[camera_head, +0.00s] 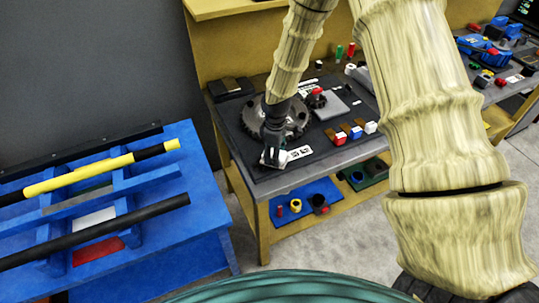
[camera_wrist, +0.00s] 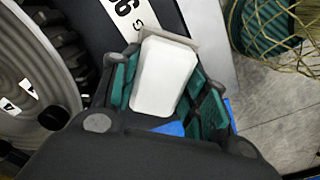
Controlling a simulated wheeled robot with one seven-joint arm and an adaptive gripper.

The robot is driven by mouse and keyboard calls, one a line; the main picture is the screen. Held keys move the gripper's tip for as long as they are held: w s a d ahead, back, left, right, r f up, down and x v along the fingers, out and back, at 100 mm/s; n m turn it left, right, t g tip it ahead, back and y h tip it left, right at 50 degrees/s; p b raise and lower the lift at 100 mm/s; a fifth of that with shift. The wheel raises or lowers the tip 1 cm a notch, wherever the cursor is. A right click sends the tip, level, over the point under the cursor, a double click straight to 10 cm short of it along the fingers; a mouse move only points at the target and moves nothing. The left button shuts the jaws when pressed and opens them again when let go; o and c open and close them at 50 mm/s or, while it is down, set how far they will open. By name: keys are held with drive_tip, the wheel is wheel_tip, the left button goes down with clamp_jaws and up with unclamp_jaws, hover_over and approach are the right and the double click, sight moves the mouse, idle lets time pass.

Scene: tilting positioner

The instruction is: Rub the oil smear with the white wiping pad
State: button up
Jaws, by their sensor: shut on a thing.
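My gripper (camera_head: 270,155) is over the front left part of the workbench in the head view, beside the dark toothed disc (camera_head: 254,118). In the wrist view my gripper (camera_wrist: 165,72) is shut on the white wiping pad (camera_wrist: 163,80), a pale block with rounded corners held between the green-lined fingers. The pad points away from the palm, close above the bench's front edge; I cannot tell whether it touches the surface. The oil smear cannot be made out in either view.
A white printed label (camera_wrist: 126,14) lies just beyond the fingers. Several small colored blocks (camera_head: 340,140) and a grey plate (camera_head: 333,105) sit to the right. A blue rack with bars (camera_head: 205,215) stands left of the bench. A lower shelf (camera_head: 335,213) holds small parts.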

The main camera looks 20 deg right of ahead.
drive_tip(key=shift+d+r, duration=0.2)
drive_tip(key=shift+d, duration=0.15)
drive_tip(key=shift+w+r+p, duration=0.1)
drive_tip(key=shift+r+p, duration=0.45)
drive_tip(key=shift+r, duration=0.15)
wheel_tip(320, 180, up, 2)
drive_tip(key=shift+r+p, duration=0.25)
drive_tip(key=shift+p, duration=0.5)
wheel_tip(320, 180, up, 2)
drive_tip(key=shift+r+p, duration=0.1)
drive_tip(key=shift+p, duration=0.65)
drive_tip(key=shift+r+p, duration=0.45)
drive_tip(key=shift+r, duration=0.3)
